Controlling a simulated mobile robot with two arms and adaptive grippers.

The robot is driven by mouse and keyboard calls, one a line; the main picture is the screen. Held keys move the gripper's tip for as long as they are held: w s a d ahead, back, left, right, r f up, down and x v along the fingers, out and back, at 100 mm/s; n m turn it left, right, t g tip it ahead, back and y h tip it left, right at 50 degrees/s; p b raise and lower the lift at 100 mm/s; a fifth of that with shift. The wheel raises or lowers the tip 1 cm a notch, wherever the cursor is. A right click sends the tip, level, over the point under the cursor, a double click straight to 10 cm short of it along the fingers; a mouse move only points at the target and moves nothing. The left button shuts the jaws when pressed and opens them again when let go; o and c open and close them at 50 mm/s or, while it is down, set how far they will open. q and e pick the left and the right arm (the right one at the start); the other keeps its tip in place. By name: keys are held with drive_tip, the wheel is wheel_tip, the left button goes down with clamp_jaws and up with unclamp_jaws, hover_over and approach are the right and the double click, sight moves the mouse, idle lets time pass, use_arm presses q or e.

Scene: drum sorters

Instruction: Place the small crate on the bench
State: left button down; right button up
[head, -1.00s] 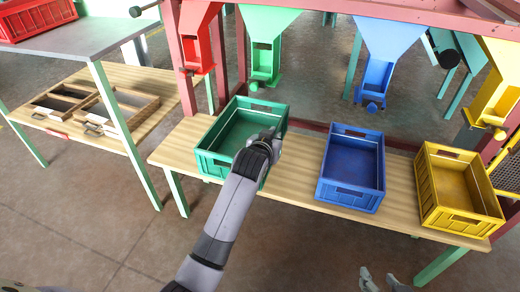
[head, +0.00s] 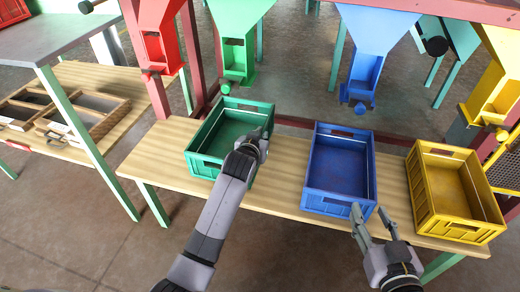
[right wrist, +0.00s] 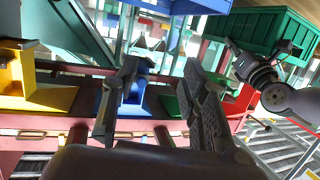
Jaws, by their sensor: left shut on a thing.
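The small green crate (head: 196,164) is upright at the left part of the wooden bench (head: 150,160). I cannot tell whether its base touches the bench top or is slightly above it. My left gripper (head: 262,141) is shut on the crate's right wall; its fingertips are partly hidden. The crate (right wrist: 268,32) and left gripper also show in the right wrist view. My right gripper (head: 369,210) is open and empty, in front of the blue crate's lower right corner. Its two spread fingers (right wrist: 163,85) show in the right wrist view.
A blue crate (head: 318,202) and a yellow crate (head: 455,230) stand on the bench to the right. Red, green, blue and yellow chutes hang behind. A second table (head: 125,100) with wooden trays stands left. Bare bench lies left of the green crate and between green and blue.

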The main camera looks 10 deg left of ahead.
use_arm(q)
drive_tip(key=shift+f, duration=0.2)
wheel_tip(320, 180, down, 3)
drive_tip(key=shift+f+b, duration=0.2)
drive_tip(key=shift+b, duration=0.6)
drive_tip(key=shift+f, duration=0.15)
use_arm(e)
wheel_tip(320, 180, up, 8)
drive_tip(key=a+t+y, duration=0.1)
drive_tip(key=t, duration=0.4)
drive_tip(key=shift+w+a+y, duration=0.2)
drive_tip(key=shift+w+y, duration=0.1)
drive_tip(key=shift+r, duration=0.1)
use_arm(q)
drive_tip(key=c, duration=2.2)
unclamp_jaws()
drive_tip(key=shift+f, duration=0.2)
drive_tip(key=shift+c, duration=0.2)
drive_tip(key=o, duration=0.5)
drive_tip(key=shift+c, duration=0.2)
drive_tip(key=shift+s+r, duration=0.1)
drive_tip(key=shift+r, duration=0.05)
